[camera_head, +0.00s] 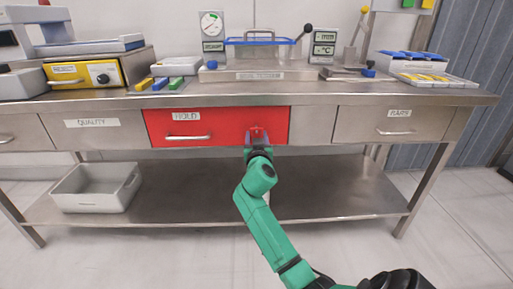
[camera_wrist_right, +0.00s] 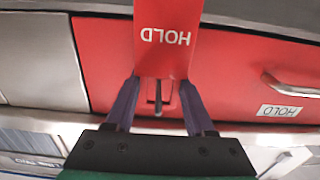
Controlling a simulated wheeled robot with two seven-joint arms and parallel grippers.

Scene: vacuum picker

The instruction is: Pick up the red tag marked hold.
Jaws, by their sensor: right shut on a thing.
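The red tag, marked HOLD, fills the top middle of the right wrist view (camera_wrist_right: 166,38), its letters upside down. In the head view the tag (camera_head: 257,132) is small and hard to tell from the red drawer front (camera_head: 215,122) behind it. My right gripper (camera_wrist_right: 161,82) is shut on the tag, one purple finger at each side of its near end. In the head view the right gripper (camera_head: 258,144) is in front of the right part of the red drawer. My left gripper is not in view.
The steel bench (camera_head: 330,99) has drawers labelled QUALITY (camera_head: 92,140) and PARTS (camera_head: 390,128). The red drawer has a bar handle (camera_head: 188,138). A grey bin (camera_head: 95,188) stands on the lower shelf (camera_head: 180,207), which is otherwise clear. Equipment crowds the bench top.

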